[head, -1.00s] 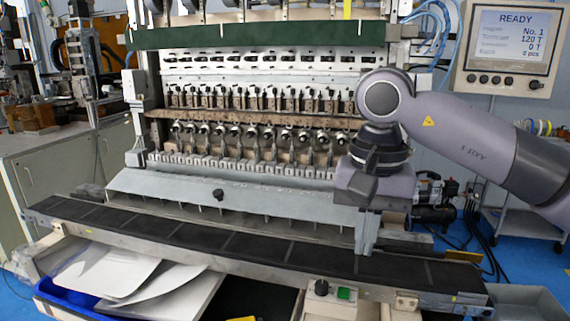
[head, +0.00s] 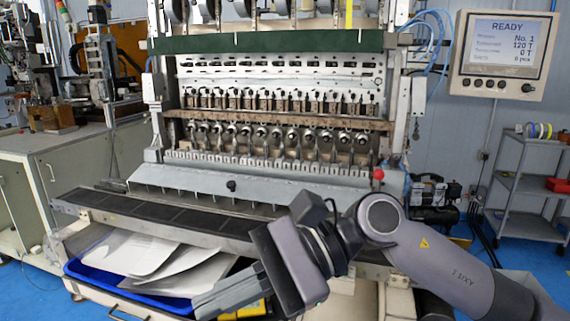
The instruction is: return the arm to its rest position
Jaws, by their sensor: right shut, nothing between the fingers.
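My right arm (head: 432,250) comes in from the lower right and bends at a rounded joint. Its gripper (head: 207,302) points to the lower left, with the fingers shut and nothing between them. The gripper appears in front of the winder's front edge, over the picture of the blue tray and yellow item. It seems clear of the machine. My left arm and gripper are not in view.
The coil winder (head: 270,180) fills the middle, with a dark strip (head: 150,213) along its front. A red knob (head: 378,174) is at its right. White sheets (head: 130,252) lie in a blue tray (head: 90,275). A READY monitor (head: 503,55) and grey shelf cart (head: 530,187) stand right.

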